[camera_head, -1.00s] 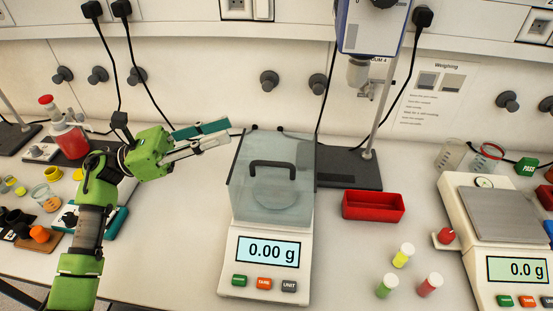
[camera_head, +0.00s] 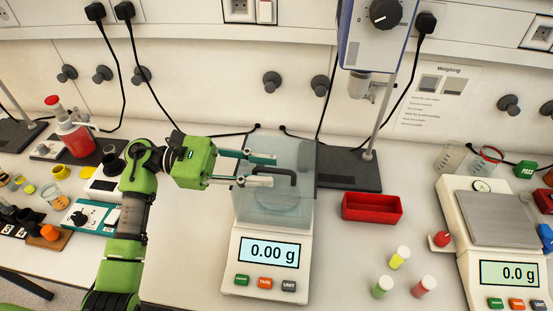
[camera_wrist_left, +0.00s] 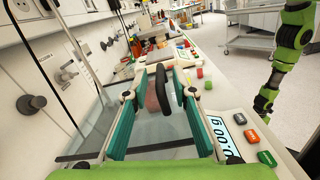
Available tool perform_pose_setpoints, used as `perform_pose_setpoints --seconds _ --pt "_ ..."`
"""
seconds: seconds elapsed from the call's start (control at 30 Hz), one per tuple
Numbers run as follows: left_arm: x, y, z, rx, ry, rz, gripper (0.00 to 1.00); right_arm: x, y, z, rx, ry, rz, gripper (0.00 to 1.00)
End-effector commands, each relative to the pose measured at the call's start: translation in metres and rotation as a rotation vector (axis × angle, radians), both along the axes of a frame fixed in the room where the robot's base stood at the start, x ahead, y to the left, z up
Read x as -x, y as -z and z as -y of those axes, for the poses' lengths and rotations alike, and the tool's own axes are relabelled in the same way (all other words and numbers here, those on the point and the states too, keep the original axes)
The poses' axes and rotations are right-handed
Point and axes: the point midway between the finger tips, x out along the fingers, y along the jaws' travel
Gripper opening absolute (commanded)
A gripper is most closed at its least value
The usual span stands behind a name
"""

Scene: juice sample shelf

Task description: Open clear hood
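The clear hood (camera_head: 285,206) is a see-through box over the pan of the middle balance (camera_head: 267,255), which reads 0.00 g. Its black handle (camera_head: 292,184) is a bar on the hood. The hood looks closed. My left gripper (camera_head: 273,170) reaches in from the left with its fingers apart at the handle. In the left wrist view the black handle (camera_wrist_left: 163,90) stands between the two open fingers of my left gripper (camera_wrist_left: 158,78); contact cannot be told. My right gripper is not in view.
A stand with a dark base (camera_head: 347,170) is just right of the hood. A red tray (camera_head: 371,208) and several capped vials (camera_head: 399,257) lie to the right, before a second balance (camera_head: 497,219). A red bottle (camera_head: 74,143) and small containers crowd the left.

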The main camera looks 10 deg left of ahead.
Motion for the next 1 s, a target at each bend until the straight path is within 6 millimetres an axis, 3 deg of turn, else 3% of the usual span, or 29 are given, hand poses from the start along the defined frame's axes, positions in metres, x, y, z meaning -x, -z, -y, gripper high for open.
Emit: perform_pose_setpoints --seconds 0.2,0.57,0.7,1.0 --pt "0.000 -0.002 0.027 0.001 0.000 -0.002 0.25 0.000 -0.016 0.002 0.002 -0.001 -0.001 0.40" --pt "0.000 0.001 0.032 0.000 -0.001 0.000 0.25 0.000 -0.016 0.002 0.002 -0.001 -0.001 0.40" --pt "0.000 0.001 0.032 0.000 -0.001 0.000 0.00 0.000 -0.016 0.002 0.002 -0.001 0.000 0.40" --pt "-0.001 0.002 0.032 -0.002 -0.001 -0.004 0.00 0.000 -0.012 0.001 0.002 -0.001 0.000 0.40"
